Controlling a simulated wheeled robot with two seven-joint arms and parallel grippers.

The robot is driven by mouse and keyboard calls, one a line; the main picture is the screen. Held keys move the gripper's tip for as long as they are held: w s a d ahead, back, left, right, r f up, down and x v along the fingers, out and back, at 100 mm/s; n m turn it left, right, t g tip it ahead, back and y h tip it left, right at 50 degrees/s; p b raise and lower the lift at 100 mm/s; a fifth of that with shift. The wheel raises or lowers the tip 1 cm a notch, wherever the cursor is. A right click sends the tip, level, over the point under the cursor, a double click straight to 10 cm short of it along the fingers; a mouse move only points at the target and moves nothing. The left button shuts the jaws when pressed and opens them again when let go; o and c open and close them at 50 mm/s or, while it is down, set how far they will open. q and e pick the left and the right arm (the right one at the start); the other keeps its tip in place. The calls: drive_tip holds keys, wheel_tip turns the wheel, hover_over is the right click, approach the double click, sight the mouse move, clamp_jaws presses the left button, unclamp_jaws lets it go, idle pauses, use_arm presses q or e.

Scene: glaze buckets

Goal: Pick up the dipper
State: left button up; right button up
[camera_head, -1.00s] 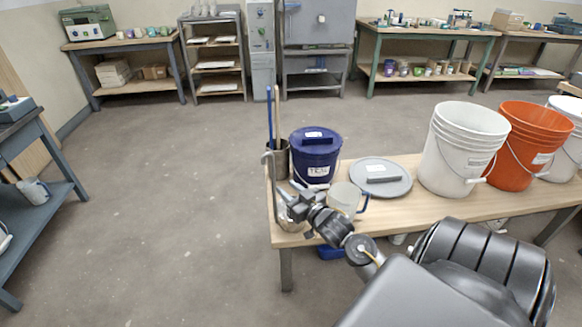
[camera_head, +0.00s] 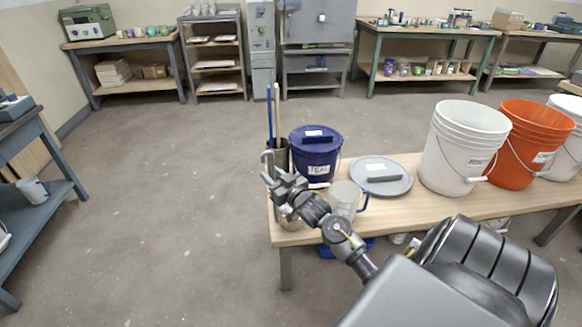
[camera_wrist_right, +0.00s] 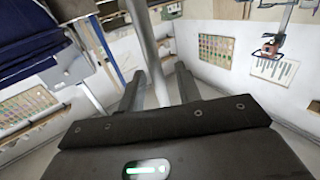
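The dipper (camera_head: 266,157) is a metal ladle with a long, thin upright handle, hooked at the top, at the left end of the wooden table. Its lower part is mostly hidden behind my right gripper (camera_head: 272,178). In the right wrist view, its grey handle (camera_wrist_right: 148,50) runs between the two fingers of that gripper (camera_wrist_right: 158,88), with gaps visible beside it. The right gripper is open around the handle. My left gripper is not in view.
A dark blue lidded bucket (camera_head: 316,160) labelled TEAL and a metal canister (camera_head: 281,152) with tall sticks stand close behind. A translucent pitcher (camera_head: 344,199) stands beside my right wrist. A grey lid (camera_head: 390,187), white bucket (camera_head: 455,155) and orange bucket (camera_head: 520,150) are further right.

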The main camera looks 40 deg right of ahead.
clamp_jaws()
idle(0.8)
idle(0.5)
